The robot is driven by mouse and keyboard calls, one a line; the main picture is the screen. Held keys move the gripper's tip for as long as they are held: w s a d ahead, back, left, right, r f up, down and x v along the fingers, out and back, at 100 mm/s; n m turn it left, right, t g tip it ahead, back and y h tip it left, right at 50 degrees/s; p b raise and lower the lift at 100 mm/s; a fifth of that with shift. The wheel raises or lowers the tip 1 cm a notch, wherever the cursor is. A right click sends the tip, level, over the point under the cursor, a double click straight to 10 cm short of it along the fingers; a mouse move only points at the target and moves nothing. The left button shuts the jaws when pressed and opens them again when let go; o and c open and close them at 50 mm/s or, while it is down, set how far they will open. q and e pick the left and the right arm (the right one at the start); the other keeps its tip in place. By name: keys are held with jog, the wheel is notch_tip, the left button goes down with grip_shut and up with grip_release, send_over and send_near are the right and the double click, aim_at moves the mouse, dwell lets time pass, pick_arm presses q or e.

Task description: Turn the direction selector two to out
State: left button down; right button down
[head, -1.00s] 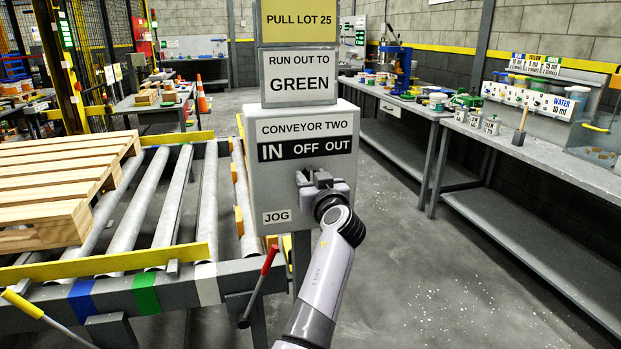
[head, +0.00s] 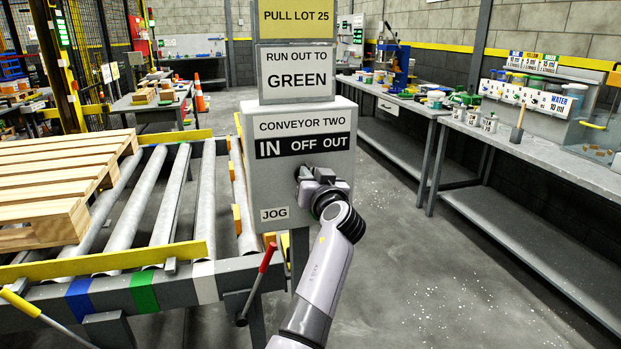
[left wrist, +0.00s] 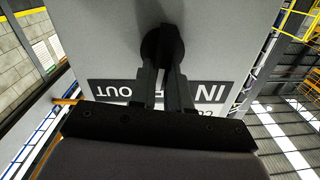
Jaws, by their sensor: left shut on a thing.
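The grey control box (head: 268,191) labelled CONVEYOR TWO stands in the middle of the head view. Its black strip (head: 303,145) reads IN, OFF, OUT from left to right. Below the strip my left gripper (head: 306,174) reaches the box face and mostly hides the selector there. In the left wrist view the dark round selector (left wrist: 163,42) sits at the ends of my two fingers (left wrist: 163,82), which are shut on it. The strip appears upside down there, with OUT on the left. I cannot tell which word the selector points to. My right gripper is out of view.
Signs PULL LOT 25 (head: 296,16) and RUN OUT TO GREEN (head: 296,72) stand above the box. A roller conveyor (head: 205,200) with a wooden pallet (head: 60,180) is at left. A red-handled lever (head: 267,258) rises below the box. A bench (head: 530,150) is at right; floor between is clear.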

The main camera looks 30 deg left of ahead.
pick_arm(q)
jog(key=shift+w+d+m, duration=0.15)
jog(key=shift+w+m, duration=0.05)
jog(key=shift+m, duration=1.5)
jog(key=shift+w+d+m, duration=0.1)
jog(key=shift+w+m, duration=0.05)
jog(key=shift+m, duration=1.55)
jog(key=c, duration=1.1)
grip_release()
jog(key=shift+f, duration=0.1)
jog(key=shift+b+v, duration=0.4)
jog(key=shift+v, duration=3.2)
